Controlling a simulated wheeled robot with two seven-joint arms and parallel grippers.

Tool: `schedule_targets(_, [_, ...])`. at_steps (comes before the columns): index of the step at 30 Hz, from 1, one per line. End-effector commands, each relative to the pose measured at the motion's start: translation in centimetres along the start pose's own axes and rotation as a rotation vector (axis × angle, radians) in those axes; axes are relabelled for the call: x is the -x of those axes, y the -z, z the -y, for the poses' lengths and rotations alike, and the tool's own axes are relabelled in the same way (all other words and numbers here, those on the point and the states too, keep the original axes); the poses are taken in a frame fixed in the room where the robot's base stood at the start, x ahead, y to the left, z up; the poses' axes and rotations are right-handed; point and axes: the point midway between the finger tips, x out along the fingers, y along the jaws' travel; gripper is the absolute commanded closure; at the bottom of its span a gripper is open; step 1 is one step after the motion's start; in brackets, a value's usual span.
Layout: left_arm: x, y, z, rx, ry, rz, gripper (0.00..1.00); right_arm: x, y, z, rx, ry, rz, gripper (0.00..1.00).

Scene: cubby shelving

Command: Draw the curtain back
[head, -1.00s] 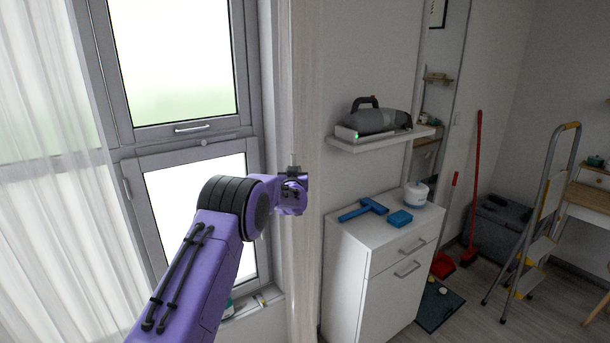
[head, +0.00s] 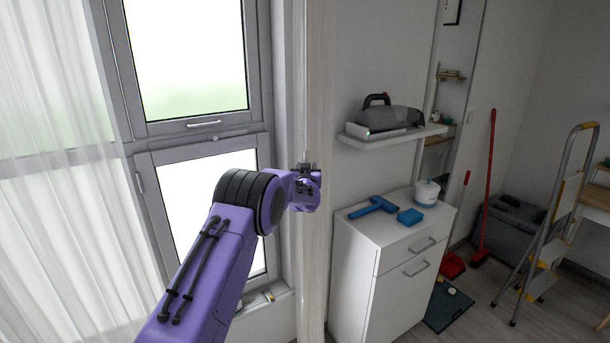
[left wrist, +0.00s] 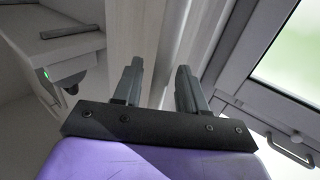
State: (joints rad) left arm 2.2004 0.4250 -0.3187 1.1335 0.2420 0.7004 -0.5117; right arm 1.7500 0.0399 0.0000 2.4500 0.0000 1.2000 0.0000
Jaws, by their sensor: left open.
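A sheer white curtain (head: 65,200) hangs spread over the left side of the window (head: 185,60). A narrow, gathered strip of pale curtain (head: 314,90) hangs at the window's right edge. My left gripper (head: 306,168) is in front of this strip at about mid-window height. In the left wrist view, my left gripper (left wrist: 159,72) has its two fingers apart, with pale vertical folds beyond and between them. I cannot tell whether the fingers touch the cloth. My right gripper is not in view.
A wall shelf (head: 390,135) with a handheld vacuum (head: 390,116) juts out right of my gripper. Below it stands a white cabinet (head: 375,270) with blue cleaning things on top. A stepladder (head: 560,210) and a red broom (head: 487,190) are farther right.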

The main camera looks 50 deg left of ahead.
Motion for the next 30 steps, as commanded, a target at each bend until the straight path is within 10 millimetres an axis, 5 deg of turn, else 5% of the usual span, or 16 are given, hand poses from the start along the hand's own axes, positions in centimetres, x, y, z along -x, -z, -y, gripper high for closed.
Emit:
schedule_targets(15, [9.1,-0.2,0.2,0.0,0.002,-0.001,0.58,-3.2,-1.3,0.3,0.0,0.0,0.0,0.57])
schedule_targets(30, [9.7,-0.1,0.2,0.0,0.002,-0.001,0.58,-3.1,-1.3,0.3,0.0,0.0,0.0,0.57])
